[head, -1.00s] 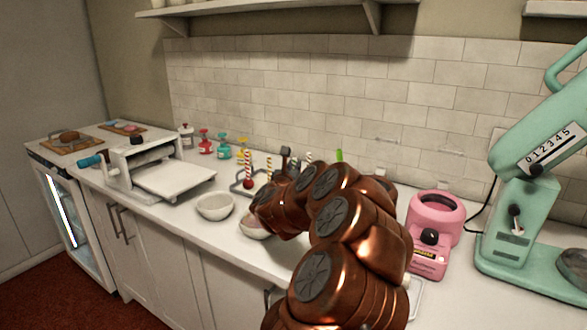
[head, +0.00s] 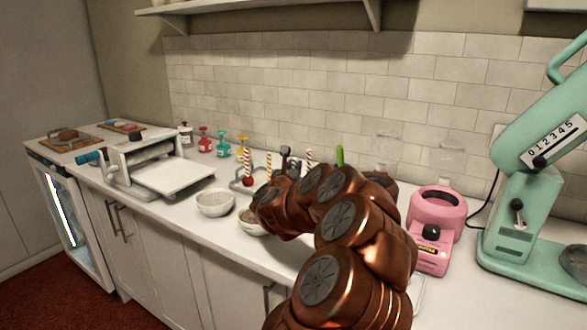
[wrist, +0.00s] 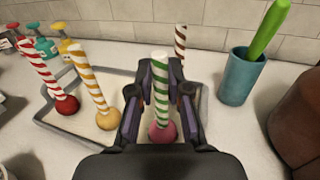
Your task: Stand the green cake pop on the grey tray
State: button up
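The green cake pop (wrist: 160,85) has a green-and-white striped stick and a pink ball at its lower end. My gripper (wrist: 161,78) has its fingers close on both sides of the stick. The pop is upright, with its ball over the inside of the grey tray (wrist: 63,134); I cannot tell whether the ball touches the tray. A red-striped pop (wrist: 40,68) and a yellow-striped pop (wrist: 92,75) stand in the tray to the left. A brown-striped pop (wrist: 180,45) stands behind. In the head view, my copper arm hides much of the tray (head: 236,184).
A teal cup (wrist: 242,77) with a green-handled tool (wrist: 268,28) stands right of the tray. Several coloured bottles (head: 222,146) stand behind to the left. A white bowl (head: 215,203) is in front left; a pink machine (head: 432,230) and a mint mixer (head: 510,230) are right.

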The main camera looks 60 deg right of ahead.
jog(key=o, duration=0.4)
jog(key=shift+v, duration=3.8)
